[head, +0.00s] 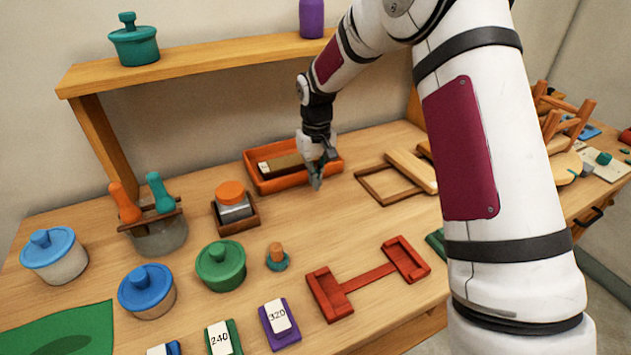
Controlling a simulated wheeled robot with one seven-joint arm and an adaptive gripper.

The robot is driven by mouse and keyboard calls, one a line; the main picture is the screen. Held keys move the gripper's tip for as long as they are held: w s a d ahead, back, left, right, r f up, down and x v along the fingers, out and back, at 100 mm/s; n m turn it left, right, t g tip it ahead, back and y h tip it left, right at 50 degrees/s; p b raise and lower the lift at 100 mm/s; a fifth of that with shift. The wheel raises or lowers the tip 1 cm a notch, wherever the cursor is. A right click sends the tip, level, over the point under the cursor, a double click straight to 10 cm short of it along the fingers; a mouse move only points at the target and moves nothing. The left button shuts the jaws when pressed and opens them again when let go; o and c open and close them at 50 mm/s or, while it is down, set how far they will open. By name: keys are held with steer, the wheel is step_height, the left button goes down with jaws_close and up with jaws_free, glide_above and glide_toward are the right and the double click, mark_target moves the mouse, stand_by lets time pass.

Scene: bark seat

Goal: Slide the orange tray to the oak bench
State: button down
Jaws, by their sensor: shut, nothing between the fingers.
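The orange tray (264,184) is a shallow rectangular box on the wooden table, in the middle of the head view below the raised shelf. A brown block (283,163) and a small white piece lie in it. My gripper (316,183) points down at the tray's right front part, with its dark fingers shut and empty. The fingers overlap the tray's front wall in the picture; I cannot tell whether they touch it. The arm hides part of the tray's back right. I cannot tell which surface is the oak bench; the wooden table (205,298) carries the tray.
A wooden frame (375,188) lies right of the tray. A small box with an orange-topped jar (232,203) stands to its left. A red double-ended holder (368,279) and lidded pots, including a green one (221,266), stand nearer. A shelf (200,62) spans the back. Bare wood lies before the tray.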

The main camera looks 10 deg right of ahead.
steer(key=s+r+t, duration=0.1)
steer(key=s+r, duration=0.3)
steer(key=r, duration=0.5)
steer(key=s+r, duration=0.4)
steer(key=r, duration=0.4)
steer(key=s+d+r+m+t, duration=0.1)
steer(key=s+r, duration=0.2)
steer(key=s, duration=0.3)
steer(key=s+d+r, duration=0.1)
steer(key=s+r, duration=0.2)
steer(key=s, duration=0.2)
steer(key=s+d+f+m+t, duration=0.1)
steer(key=s+t, duration=0.1)
steer(key=s, duration=1.6)
steer(key=shift+d+p, duration=0.15)
steer(key=shift+p, duration=0.2)
steer(key=shift+s, duration=0.1)
